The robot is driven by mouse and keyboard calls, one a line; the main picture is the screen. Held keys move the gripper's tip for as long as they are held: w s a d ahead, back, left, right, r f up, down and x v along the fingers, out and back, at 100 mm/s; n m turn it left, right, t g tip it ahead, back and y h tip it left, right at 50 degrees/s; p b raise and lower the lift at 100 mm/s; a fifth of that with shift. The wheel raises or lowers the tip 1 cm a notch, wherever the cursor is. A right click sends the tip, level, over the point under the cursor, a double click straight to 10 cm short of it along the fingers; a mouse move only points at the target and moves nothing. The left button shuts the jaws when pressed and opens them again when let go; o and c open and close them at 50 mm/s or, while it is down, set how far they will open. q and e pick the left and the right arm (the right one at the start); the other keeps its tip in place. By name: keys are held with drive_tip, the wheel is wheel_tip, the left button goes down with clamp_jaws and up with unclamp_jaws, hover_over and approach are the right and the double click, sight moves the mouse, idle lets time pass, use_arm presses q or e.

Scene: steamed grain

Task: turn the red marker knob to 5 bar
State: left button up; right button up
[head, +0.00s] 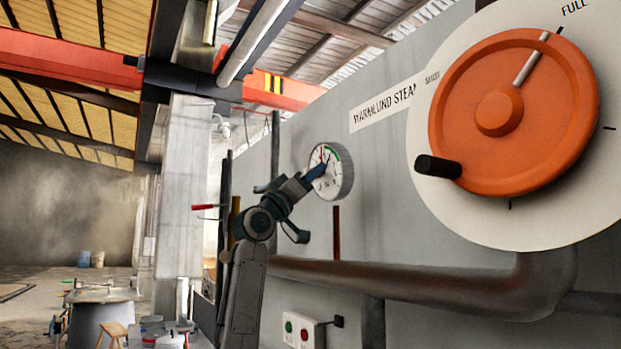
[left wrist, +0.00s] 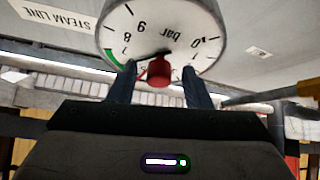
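The round white pressure gauge (head: 343,183) is on the grey wall in the head view; its dial carries numbers and a green arc. The left wrist view shows the gauge (left wrist: 150,30) close up and turned over, marked "bar", with a black needle towards the green arc. The red marker knob (left wrist: 159,76) stands out from the dial. My left gripper (left wrist: 158,72) is open, one finger on each side of the knob with a visible gap on both sides. In the head view the gripper (head: 313,174) covers part of the dial. The marker's exact reading is unclear. My right gripper is out of view.
A large orange handwheel (head: 555,125) with a black handle is on a white disc right of the gauge. A brown pipe (head: 400,284) runs below. A box with green and red buttons (head: 299,330) sits low on the wall. A sign (head: 385,106) is above the gauge.

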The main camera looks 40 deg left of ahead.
use_arm(q)
drive_tip(key=b+v, duration=0.6)
drive_tip(key=v, duration=0.5)
drive_tip(key=shift+w, duration=0.1)
idle(0.4)
